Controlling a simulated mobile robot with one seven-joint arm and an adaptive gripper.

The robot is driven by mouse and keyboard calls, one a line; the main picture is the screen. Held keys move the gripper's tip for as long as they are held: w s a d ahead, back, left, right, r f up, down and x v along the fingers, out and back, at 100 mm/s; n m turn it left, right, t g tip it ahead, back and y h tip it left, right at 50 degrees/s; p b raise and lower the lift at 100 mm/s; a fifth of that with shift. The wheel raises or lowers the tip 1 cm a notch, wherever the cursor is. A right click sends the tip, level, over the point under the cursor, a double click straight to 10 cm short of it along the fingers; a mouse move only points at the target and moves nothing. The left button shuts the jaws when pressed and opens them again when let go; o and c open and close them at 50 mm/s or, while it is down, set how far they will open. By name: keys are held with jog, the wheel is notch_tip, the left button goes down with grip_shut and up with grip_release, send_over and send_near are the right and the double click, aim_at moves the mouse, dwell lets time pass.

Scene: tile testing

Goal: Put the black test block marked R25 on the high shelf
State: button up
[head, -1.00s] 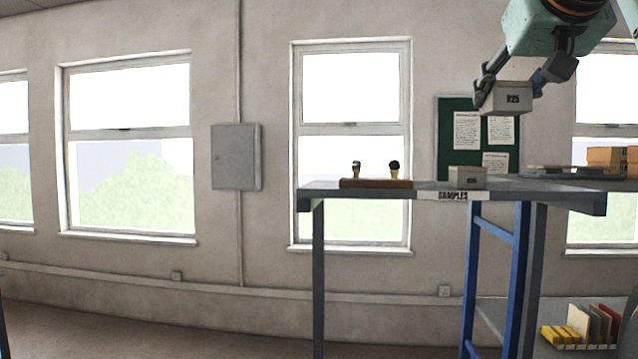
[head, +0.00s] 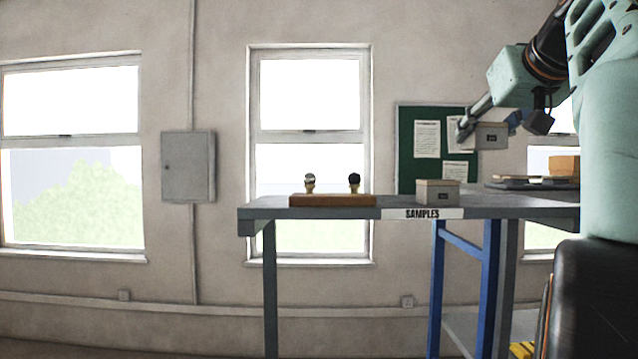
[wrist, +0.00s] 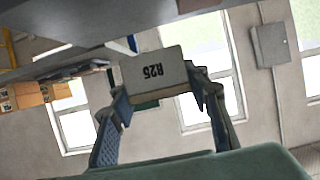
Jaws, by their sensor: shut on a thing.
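A pale grey block (head: 491,136) marked R25 is between the fingers of my gripper (head: 477,132); it looks light, not black. In the wrist view, the block (wrist: 155,72) shows its R25 lettering upside down, with a finger on either side. My gripper is shut on it and holds it in the air, above the level of the high grey shelf (head: 300,212) labelled SAMPLES. A gap shows between the block and the shelf top in the head view.
On the shelf stand a similar pale box-like block (head: 437,195) with a small dark mark and a wooden stand (head: 332,200) with two knobbed tools. A dark tray (head: 530,184) and an orange-brown block (head: 563,165) are further right. Bare shelf top lies between them.

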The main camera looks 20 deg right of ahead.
send_over(504, 204)
notch_tip(504, 204, down, 6)
jog(key=shift+a+b, duration=0.15)
jog(key=shift+b, duration=0.15)
jog(key=f, duration=0.2)
jog(key=shift+d+f, duration=0.25)
jog(key=shift+f, duration=0.5)
jog(key=shift+f+b, duration=0.2)
jog(key=shift+b, duration=0.15)
jog(key=o, duration=1.5)
